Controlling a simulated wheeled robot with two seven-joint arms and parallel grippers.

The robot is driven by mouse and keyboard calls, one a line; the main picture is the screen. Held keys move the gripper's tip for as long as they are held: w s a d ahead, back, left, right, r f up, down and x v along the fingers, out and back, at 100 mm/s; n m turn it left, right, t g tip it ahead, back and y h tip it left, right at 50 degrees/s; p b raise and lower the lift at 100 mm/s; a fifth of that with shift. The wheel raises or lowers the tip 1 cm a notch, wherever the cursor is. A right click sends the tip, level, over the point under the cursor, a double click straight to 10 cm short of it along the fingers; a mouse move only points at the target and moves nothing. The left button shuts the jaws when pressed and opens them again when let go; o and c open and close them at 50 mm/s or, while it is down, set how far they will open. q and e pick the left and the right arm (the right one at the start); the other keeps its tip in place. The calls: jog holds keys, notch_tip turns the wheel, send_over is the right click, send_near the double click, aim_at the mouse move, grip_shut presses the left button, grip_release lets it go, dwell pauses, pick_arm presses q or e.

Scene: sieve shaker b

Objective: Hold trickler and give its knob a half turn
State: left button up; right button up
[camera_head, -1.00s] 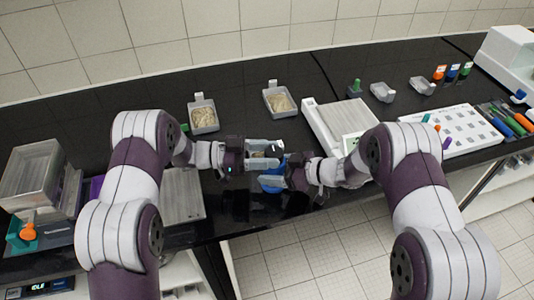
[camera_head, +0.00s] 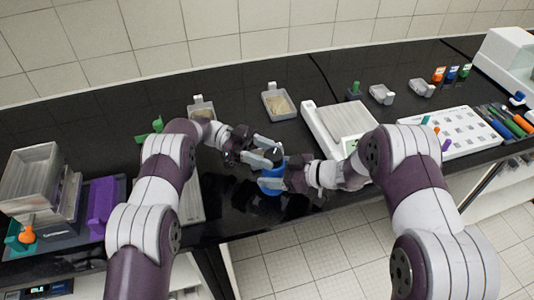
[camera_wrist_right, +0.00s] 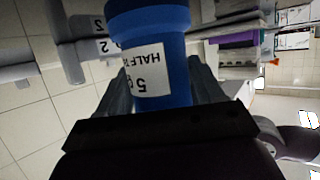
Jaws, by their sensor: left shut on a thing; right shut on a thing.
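The trickler (camera_head: 271,184) is a blue cylinder standing roughly upright above the front edge of the dark bench. My right gripper (camera_head: 282,178) is shut around its blue body from the right. In the right wrist view the trickler (camera_wrist_right: 152,40) sits between the fingers, with a white label reading "5 g" and "HALF T…", partly cut off. My left gripper (camera_head: 271,154) reaches in from the upper left, its pale fingers shut at the knob on top. The fingers mostly hide the knob.
A balance (camera_head: 313,122) stands behind and right of the trickler. Trays of grainy material (camera_head: 279,104) lie at the back. A white rack (camera_head: 440,137) is at the right. Left are stacked clear boxes (camera_head: 32,178) and a purple block (camera_head: 101,204). The black bench between them is mostly clear.

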aim_at(267, 152)
dwell(0.3)
pick_arm(q)
jog(key=o, duration=1.1)
jog(key=shift+c, duration=0.2)
jog(key=shift+r, duration=0.1)
notch_tip(267, 152, up, 10)
jog(key=shift+f, duration=0.1)
